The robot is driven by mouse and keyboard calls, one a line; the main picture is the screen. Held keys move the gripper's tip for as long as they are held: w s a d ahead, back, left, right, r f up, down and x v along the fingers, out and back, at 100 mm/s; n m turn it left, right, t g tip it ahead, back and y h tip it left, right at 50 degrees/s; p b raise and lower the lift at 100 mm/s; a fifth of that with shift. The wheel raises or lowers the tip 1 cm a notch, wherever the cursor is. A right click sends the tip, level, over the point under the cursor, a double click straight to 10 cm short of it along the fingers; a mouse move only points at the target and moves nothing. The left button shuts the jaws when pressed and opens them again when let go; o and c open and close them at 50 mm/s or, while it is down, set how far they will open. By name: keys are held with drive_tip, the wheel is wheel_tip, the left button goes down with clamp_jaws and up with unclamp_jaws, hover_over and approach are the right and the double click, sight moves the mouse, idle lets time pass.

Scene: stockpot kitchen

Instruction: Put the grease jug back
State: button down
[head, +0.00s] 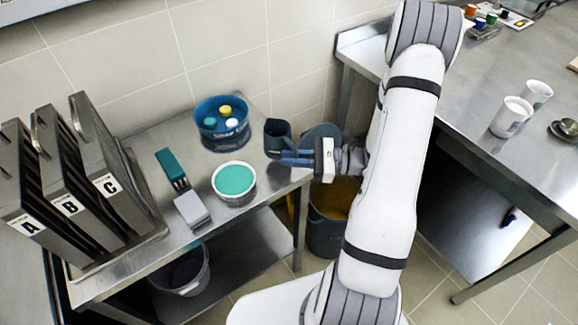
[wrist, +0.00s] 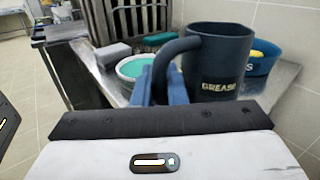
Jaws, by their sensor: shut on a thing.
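The grease jug (head: 278,138) is dark blue. It stands upright at the right end of the small steel table (head: 142,155) in the head view. The wrist view shows the jug (wrist: 222,62) with the label GREASE and its handle (wrist: 168,52) toward my gripper. My gripper (head: 292,158) reaches in from the right with its blue fingers at the jug's handle side, shut on the handle. The fingers also show in the wrist view (wrist: 161,88). I cannot tell whether the jug's base touches the table.
A blue tub (head: 221,123) with coloured discs and a teal-topped tub (head: 234,183) stand close left of the jug. A brush (head: 172,168), a grey block (head: 191,210) and lettered panels (head: 110,185) are further left. A bucket (head: 326,236) stands below the table's right end.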

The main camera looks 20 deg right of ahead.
drive_tip(key=shift+s+f, duration=0.1)
drive_tip(key=shift+f, duration=1.95)
drive_tip(key=shift+f, duration=0.25)
drive_tip(key=c, duration=1.5)
unclamp_jaws()
drive_tip(key=shift+r, duration=0.1)
drive_tip(key=shift+o, duration=0.2)
